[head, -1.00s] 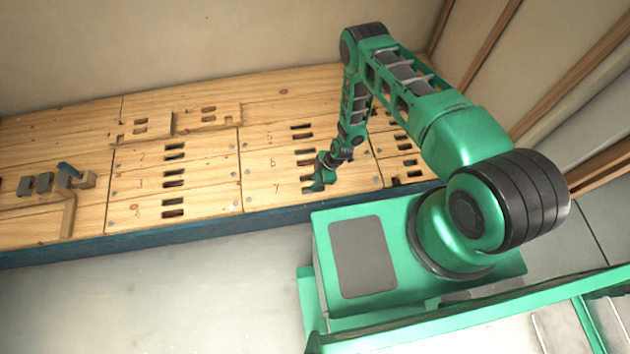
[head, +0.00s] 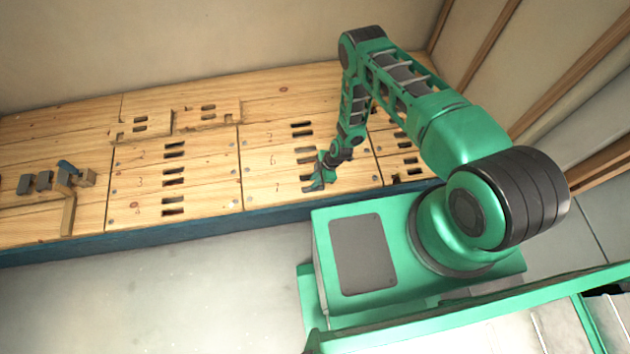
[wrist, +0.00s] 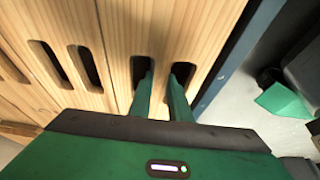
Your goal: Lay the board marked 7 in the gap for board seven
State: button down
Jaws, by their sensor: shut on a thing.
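The board marked 7 (head: 262,197) is a pale wooden plank along the front edge of the deck, just in front of the board marked 6 (head: 262,170). It looks level with its neighbours, and no open gap shows around it. My gripper (head: 316,188) points down at its slots. In the wrist view, my gripper (wrist: 162,85) has one green finger in each of two dark slots. It is shut on the strip of board 7 between them (wrist: 162,62). The fingertips are hidden inside the slots.
More slotted boards lie left of board 7 (head: 140,205) and behind it. Two notched wooden pieces (head: 208,117) lie at the back left. The deck has a blue front edge (head: 180,230).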

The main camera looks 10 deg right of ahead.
jog(key=shift+f, duration=0.1)
dwell(0.3)
jog(key=c, duration=1.6)
grip_release()
jog(key=shift+o, duration=0.2)
jog(key=v, duration=1)
jog(key=shift+d+r, duration=0.25)
jog(key=shift+r, duration=0.05)
